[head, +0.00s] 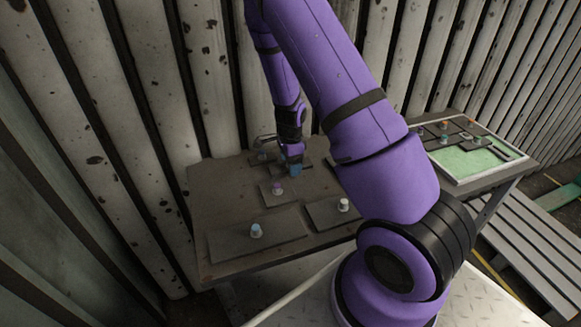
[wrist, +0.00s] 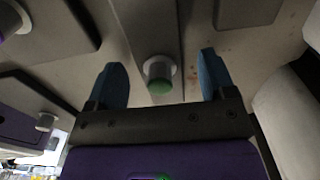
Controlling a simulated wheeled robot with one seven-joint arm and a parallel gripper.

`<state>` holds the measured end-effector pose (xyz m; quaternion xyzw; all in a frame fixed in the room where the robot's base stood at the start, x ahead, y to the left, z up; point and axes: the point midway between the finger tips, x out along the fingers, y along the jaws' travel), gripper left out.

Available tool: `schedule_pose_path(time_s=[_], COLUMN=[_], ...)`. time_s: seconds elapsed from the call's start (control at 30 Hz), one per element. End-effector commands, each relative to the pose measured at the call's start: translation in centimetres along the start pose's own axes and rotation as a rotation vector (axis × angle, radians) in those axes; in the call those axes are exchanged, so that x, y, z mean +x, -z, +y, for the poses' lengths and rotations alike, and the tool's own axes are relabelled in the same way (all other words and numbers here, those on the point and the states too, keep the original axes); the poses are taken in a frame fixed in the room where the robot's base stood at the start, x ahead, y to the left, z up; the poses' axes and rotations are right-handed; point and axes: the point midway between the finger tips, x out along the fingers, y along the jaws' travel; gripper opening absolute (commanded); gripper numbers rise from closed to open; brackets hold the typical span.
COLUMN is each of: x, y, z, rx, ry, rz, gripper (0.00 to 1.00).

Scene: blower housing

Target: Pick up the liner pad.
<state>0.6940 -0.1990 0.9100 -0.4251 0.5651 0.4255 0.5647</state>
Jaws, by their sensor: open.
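Several flat dark pads with upright coloured knobs lie on the table (head: 222,185) in the head view; no mark tells which is the liner pad. My gripper (head: 296,170) is low over the back of the table, its blue fingertips close to the pads there. In the wrist view, my gripper (wrist: 162,62) is open, with one blue finger on each side of a green-topped knob (wrist: 159,78). That knob stands on a narrow grey pad (wrist: 150,30). The fingers look apart from the knob. In the head view this knob is hidden by my gripper.
Nearby pads carry a light blue knob (head: 256,230), a white knob (head: 343,204) and a purple knob (head: 277,188). A green-floored tray (head: 460,163) with several dark pieces stands at the right. A corrugated wall (head: 170,90) rises close behind the table.

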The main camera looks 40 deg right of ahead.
Motion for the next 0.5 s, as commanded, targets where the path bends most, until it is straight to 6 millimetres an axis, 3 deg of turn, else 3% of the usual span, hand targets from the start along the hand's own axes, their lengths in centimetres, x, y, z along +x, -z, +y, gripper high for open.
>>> schedule_pose_path(time_s=[0.23, 0.43, 0.5], x=[0.08, 0.07, 0.07], y=[-0.02, -0.02, -0.02], z=[-0.02, -0.02, -0.02], rx=[0.000, 0.000, 0.000], ry=[0.001, 0.001, 0.001], rz=[0.000, 0.000, 0.000], gripper=[0.74, 0.28, 0.23])
